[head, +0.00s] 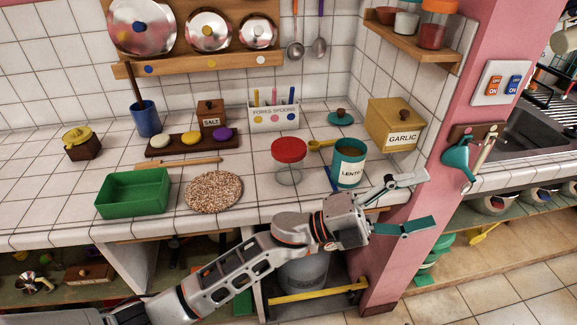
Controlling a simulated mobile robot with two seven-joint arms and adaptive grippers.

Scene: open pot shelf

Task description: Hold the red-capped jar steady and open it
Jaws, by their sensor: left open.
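The red-capped jar (288,174) is clear glass and looks empty. It stands upright on the white tiled counter, with its wide red cap (289,150) on top. My left gripper (430,200) is open and empty. Its two fingers are spread apart and point right, past the counter's front edge near the pink pillar. It is to the right of the jar and nearer to me, not touching it. My left arm crosses in front of the counter, below the jar. My right gripper is not in view.
A teal lentils canister (349,165) stands right of the jar, with a yellow spoon (321,145) behind. A speckled round mat (213,191) and green tray (133,194) lie left. A garlic box (394,124) stands by the pink pillar (425,155). A rolling pin (180,164) lies behind the tray.

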